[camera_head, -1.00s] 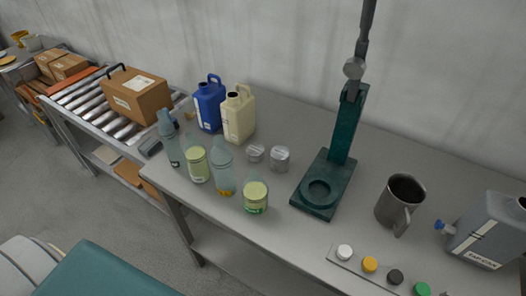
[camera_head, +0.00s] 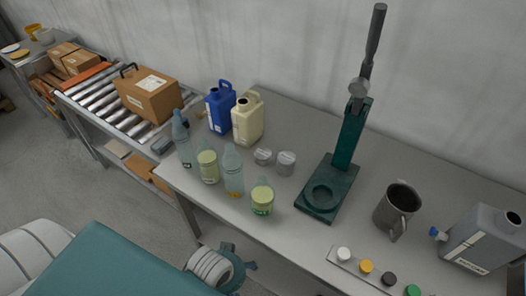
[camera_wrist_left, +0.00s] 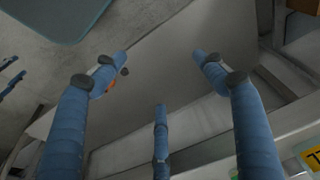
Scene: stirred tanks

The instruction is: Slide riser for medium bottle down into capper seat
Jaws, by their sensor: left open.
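The teal capper (camera_head: 342,150) stands upright on the table, with a lever on top. Its round seat (camera_head: 322,197) in the base is empty. Two short grey cylinders stand to its left, a smaller one (camera_head: 263,156) and a slightly larger one (camera_head: 285,163); they look like risers, but I cannot tell which is for the medium bottle. My left gripper (camera_head: 242,266) is partly in view at the lower edge, in front of the table and apart from the risers. In the left wrist view its blue fingers (camera_wrist_left: 160,78) are spread with nothing between them. My right gripper is not in view.
Several bottles and jars, such as a clear bottle (camera_head: 233,170) and a green-labelled jar (camera_head: 262,200), stand left of the risers. Jugs (camera_head: 248,118) stand behind. A metal mug (camera_head: 397,208), a grey canister (camera_head: 481,240) and a cap strip (camera_head: 375,273) occupy the right side.

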